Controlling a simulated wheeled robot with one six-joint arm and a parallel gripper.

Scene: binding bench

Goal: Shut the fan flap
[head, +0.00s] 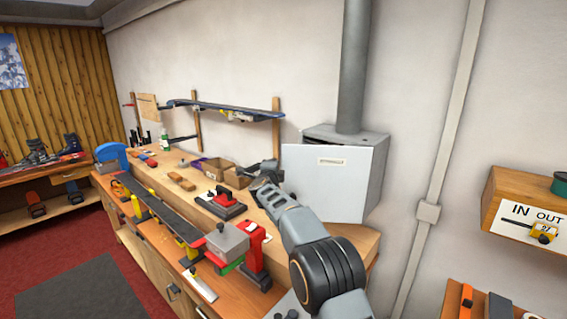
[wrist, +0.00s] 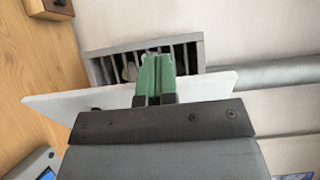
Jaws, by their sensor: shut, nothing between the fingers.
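The fan flap (head: 330,180) is a white panel with a small label, on the front of a grey fan box (head: 372,180) on the wall. It stands ajar, its left edge jutting past the box. My gripper (head: 268,168) is beside that left edge in the head view, its tips partly hidden. In the wrist view its green fingers (wrist: 155,75) are shut and empty. They reach across the white flap (wrist: 60,103) and overlap the slatted grille (wrist: 187,52) of the box. I cannot tell whether they touch the flap.
The workbench (head: 352,240) runs below the box, holding a red tool (head: 255,245), a cardboard box (head: 237,178) and a ski (head: 150,205). A grey duct (head: 355,65) rises from the fan box. A wooden shelf (head: 522,240) with an IN/OUT sign is at the right.

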